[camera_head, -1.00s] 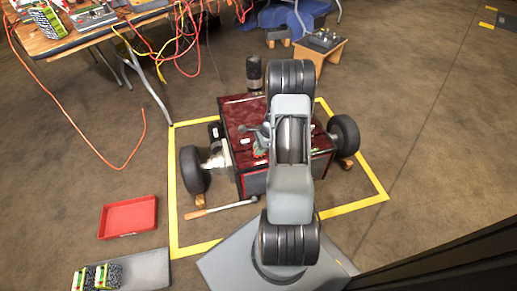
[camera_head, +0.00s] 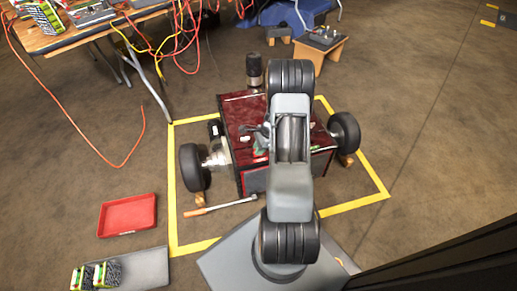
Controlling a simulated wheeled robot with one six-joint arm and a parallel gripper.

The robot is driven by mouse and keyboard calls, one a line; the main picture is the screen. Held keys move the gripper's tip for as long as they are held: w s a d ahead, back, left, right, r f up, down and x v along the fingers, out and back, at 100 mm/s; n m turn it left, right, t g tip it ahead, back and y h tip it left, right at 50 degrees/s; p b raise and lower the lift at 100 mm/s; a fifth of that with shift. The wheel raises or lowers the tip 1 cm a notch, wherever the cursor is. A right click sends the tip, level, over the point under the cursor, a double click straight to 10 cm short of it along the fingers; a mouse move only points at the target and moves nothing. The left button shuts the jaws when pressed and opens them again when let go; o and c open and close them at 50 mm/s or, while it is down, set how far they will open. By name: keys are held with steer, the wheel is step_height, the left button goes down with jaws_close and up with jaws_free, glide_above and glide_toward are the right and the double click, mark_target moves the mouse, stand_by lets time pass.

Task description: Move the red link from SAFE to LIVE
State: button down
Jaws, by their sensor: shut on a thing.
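A machine with a glossy dark red box body (camera_head: 240,115) and a black wheel on each side stands inside a yellow floor frame. My gripper (camera_head: 261,143) is low over the top of the box, left of my arm's links. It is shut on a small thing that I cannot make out. I cannot pick out the red link, or any SAFE or LIVE marking. My arm hides the middle and part of the right of the box top.
A red tray (camera_head: 127,216) and a grey mat (camera_head: 145,267) with small green-and-black blocks lie at the lower left. An orange-handled bar (camera_head: 220,206) lies before the machine. A cable-strewn table (camera_head: 60,40) and a small wooden stool (camera_head: 322,47) stand behind.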

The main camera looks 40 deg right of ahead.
steer(key=c, duration=1)
jaws_free()
steer(key=p+v, duration=0.5)
steer(key=v, duration=0.8)
steer(key=shift+d+r+p, duration=0.1)
steer(key=shift+r+p, duration=0.2)
steer(key=shift+p, duration=0.05)
steer(key=shift+r, duration=0.1)
steer(key=a+r+n+h+p, duration=0.1)
steer(key=a+r+n+p, duration=0.5)
steer(key=r, duration=0.8)
steer(key=a+r+n+h+p, duration=0.1)
steer(key=a+r+n+p, duration=0.2)
steer(key=a+r+p, duration=0.8)
steer(key=s+a+r+n+p, duration=0.3)
steer(key=r+n+p, duration=0.1)
steer(key=r, duration=0.5)
steer(key=s+a+r+n+t+h+p, duration=0.1)
steer(key=s+a+r+n+p, duration=0.2)
steer(key=r, duration=0.6)
steer(key=s+a+r+n+t+h+p, duration=0.1)
steer(key=s+a+r+n+p, duration=0.2)
steer(key=r+n+p, duration=0.3)
steer(key=shift+s+p+v, duration=0.25)
steer(key=shift+p+v, duration=0.45)
steer(key=shift+v, duration=1.25)
